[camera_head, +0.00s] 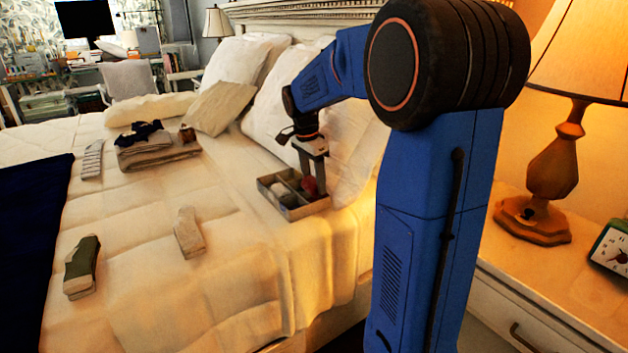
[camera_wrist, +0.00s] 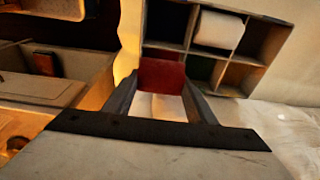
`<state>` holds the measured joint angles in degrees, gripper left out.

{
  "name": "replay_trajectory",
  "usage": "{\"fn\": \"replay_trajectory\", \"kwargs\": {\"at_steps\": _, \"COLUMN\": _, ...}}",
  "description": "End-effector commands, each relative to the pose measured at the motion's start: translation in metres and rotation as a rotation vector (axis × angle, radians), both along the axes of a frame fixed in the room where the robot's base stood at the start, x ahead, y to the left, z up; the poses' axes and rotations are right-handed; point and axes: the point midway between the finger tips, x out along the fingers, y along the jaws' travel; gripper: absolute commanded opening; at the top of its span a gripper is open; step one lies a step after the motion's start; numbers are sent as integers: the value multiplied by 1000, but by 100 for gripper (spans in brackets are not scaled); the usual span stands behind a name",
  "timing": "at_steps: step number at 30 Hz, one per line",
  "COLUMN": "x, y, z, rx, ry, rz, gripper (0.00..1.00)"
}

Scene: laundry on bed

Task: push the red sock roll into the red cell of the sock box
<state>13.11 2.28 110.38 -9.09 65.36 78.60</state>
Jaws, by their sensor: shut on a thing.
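The sock box (camera_head: 291,212) is a grey-brown open tray with dividers on the bed, near its right edge. It also shows at the top of the wrist view (camera_wrist: 251,50). A white sock roll (camera_wrist: 219,30) lies in one cell. My gripper (camera_wrist: 161,84) points down over the box. It is shut on the red sock roll (camera_wrist: 161,74), which also shows in the head view (camera_head: 309,186). The roll is at a corner cell; I cannot tell how deep it sits. Some cells look dark green or reddish, but the red cell is unclear.
A green-and-white sock (camera_head: 82,268), a pale sock (camera_head: 188,233) and a striped sock (camera_head: 92,160) lie on the bed. Folded cloths (camera_head: 157,154) lie farther back. Pillows (camera_head: 219,106) border the headboard. A nightstand with a lamp (camera_head: 556,165) and clock (camera_head: 611,247) stands at right.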

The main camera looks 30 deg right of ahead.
Motion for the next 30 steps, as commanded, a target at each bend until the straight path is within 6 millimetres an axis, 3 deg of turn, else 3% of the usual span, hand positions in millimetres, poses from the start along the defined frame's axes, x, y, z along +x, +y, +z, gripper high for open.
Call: {"fn": "replay_trajectory", "kwargs": {"at_steps": 30, "x": 0, "y": 0, "z": -16, "rx": 0, "ry": 0, "rz": 0, "gripper": 30}}
